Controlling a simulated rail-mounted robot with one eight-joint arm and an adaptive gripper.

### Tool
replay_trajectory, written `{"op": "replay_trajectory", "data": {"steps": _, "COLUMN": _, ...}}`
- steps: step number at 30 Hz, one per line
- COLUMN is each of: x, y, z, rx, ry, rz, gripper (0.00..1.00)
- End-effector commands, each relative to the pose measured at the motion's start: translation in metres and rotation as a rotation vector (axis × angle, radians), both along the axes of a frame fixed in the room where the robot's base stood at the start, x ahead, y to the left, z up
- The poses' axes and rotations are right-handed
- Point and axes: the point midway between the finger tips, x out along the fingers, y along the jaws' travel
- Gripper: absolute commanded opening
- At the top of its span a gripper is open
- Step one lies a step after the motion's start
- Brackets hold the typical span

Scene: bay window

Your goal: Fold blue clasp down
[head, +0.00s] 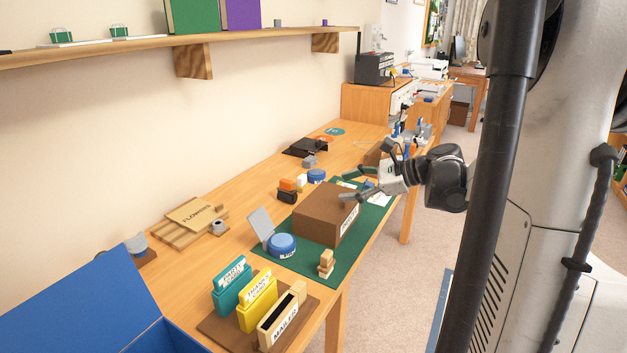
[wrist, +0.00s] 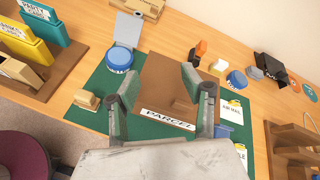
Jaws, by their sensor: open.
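My gripper (head: 347,184) is open and empty, with its two fingers spread above the brown parcel box (head: 322,217). In the wrist view, the fingertips (wrist: 160,74) lie over the box top (wrist: 155,82), beyond its PARCEL label (wrist: 168,118). I cannot tell whether they touch it. A small blue piece (wrist: 224,128) shows just right of the right finger, beside the box and partly hidden. In the head view, a bit of blue (head: 368,184) shows near the fingers. I cannot tell whether this is the clasp, or its position.
The box stands on a green mat (head: 283,271). A blue round tin (head: 282,246) with a grey upright plate (head: 261,224) and a small wooden block piece (head: 326,264) stand nearby. Orange and black blocks (head: 287,190) lie behind. The mailer rack (head: 307,327) is at the front.

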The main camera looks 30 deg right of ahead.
Motion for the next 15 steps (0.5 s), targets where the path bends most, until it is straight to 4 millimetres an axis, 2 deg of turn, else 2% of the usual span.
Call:
{"op": "replay_trajectory", "data": {"steps": 1, "x": -0.001, "y": -0.024, "z": -0.010, "rx": 0.064, "ry": -0.004, "rz": -0.036, "gripper": 0.43}}
{"op": "replay_trajectory", "data": {"steps": 5, "x": -0.009, "y": -0.076, "z": -0.023, "rx": 0.239, "ry": -0.020, "rz": -0.108, "gripper": 0.43}}
{"op": "replay_trajectory", "data": {"steps": 9, "x": -0.028, "y": -0.129, "z": -0.039, "rx": 0.413, "ry": -0.047, "rz": -0.163, "gripper": 0.43}}
{"op": "replay_trajectory", "data": {"steps": 12, "x": -0.043, "y": -0.158, "z": -0.049, "rx": 0.510, "ry": -0.065, "rz": -0.187, "gripper": 0.43}}
{"op": "replay_trajectory", "data": {"steps": 15, "x": -0.055, "y": -0.178, "z": -0.056, "rx": 0.579, "ry": -0.080, "rz": -0.199, "gripper": 0.43}}
